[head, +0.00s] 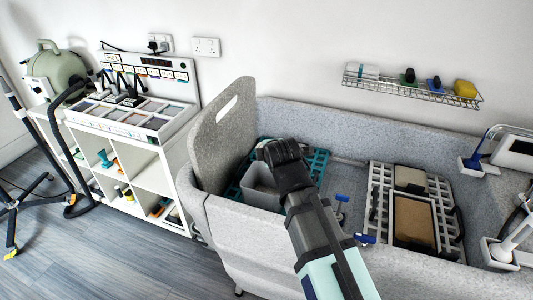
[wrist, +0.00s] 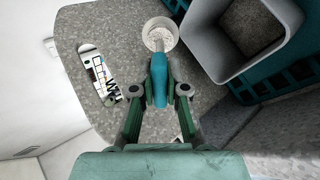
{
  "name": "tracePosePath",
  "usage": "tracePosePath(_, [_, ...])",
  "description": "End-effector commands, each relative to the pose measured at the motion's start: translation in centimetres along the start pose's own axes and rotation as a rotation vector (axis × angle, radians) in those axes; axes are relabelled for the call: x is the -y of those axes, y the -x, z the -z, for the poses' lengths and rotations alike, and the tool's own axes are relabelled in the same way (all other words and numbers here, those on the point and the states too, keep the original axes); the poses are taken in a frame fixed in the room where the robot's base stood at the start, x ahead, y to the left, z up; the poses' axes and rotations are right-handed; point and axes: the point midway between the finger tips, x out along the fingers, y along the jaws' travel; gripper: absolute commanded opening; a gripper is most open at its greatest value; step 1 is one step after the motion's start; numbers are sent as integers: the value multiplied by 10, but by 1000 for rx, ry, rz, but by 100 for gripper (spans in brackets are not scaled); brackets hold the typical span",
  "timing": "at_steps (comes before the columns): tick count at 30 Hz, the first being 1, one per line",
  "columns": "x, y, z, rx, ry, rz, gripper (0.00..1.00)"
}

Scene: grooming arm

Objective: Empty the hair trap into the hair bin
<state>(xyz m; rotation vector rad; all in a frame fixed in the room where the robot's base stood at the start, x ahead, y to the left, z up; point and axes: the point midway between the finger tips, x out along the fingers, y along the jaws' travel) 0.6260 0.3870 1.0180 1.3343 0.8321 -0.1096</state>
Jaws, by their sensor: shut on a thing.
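My gripper (wrist: 158,88) is shut on the teal handle of the hair trap (wrist: 160,34), a small round pale cup. Its inside looks whitish and speckled; I cannot tell whether that is hair or mesh. The trap is beside the upper left rim of an open grey square bin (wrist: 190,46), apparently the hair bin, not clearly over its opening. The bin's inside looks dark, with no clear contents.
A teal slatted rack (head: 318,162) surrounds the bin in the grey tub (head: 345,130). A tall grey panel (head: 222,135) with a slot stands close left. Right of my arm is a pale rack (head: 378,205) with a brown pad. A wire shelf (head: 410,88) hangs on the wall.

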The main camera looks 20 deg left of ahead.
Motion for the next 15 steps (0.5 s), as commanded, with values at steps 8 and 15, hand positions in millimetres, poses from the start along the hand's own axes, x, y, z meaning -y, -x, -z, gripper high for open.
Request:
tracePosePath(8, [5,1,0,0,1,-48,0])
tracePosePath(15, [4,2,0,0,1,-48,0])
